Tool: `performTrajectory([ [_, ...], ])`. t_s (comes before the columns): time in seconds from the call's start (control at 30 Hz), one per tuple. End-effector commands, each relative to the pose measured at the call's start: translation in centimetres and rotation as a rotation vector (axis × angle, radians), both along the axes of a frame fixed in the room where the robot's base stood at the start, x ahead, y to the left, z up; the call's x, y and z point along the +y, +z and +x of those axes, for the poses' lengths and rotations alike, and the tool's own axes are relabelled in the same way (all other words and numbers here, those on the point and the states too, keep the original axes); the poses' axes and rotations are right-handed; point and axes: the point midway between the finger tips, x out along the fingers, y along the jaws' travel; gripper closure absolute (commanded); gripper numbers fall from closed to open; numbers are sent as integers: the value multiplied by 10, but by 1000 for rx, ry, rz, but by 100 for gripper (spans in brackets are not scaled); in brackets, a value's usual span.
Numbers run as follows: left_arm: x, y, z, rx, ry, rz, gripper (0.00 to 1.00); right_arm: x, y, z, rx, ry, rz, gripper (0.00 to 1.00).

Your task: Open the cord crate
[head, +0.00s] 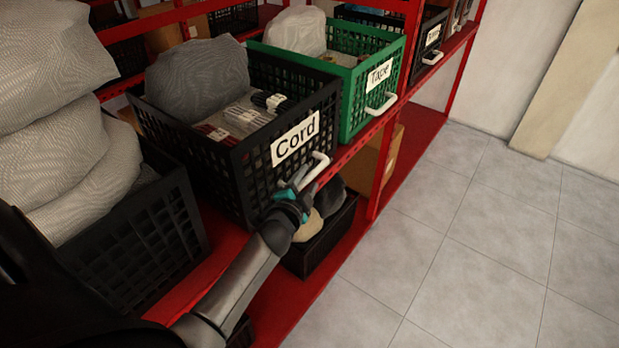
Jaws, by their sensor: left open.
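The cord crate (254,148) is a black lattice crate with a white "Cord" label (295,138) on its front. It sits on the red shelf and is open at the top, with a grey sack and small packets inside. A white handle (305,172) sticks out below the label. My left gripper (297,184) is open, with its teal-marked fingers at the handle's near end. I cannot tell whether the fingers touch the handle or lie around it. My right gripper is not in view.
A green "Tape" crate (356,112) stands to the right of the cord crate. A black crate (150,238) with pale sacks (50,130) stands close on the left. A dark bin (325,238) sits on the lower shelf. The tiled floor (480,240) at the right is clear.

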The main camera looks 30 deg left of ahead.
Motion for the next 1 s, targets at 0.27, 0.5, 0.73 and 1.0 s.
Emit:
performTrajectory([
  [0.27,5,-4,19,-1,-1,0,48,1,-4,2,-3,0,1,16],
  [0.5,5,-5,20,1,-1,0,48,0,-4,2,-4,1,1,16],
  [0.73,5,-5,20,0,0,0,66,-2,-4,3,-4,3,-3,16],
  [1.0,5,-5,20,0,0,0,96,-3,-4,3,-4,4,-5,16],
])
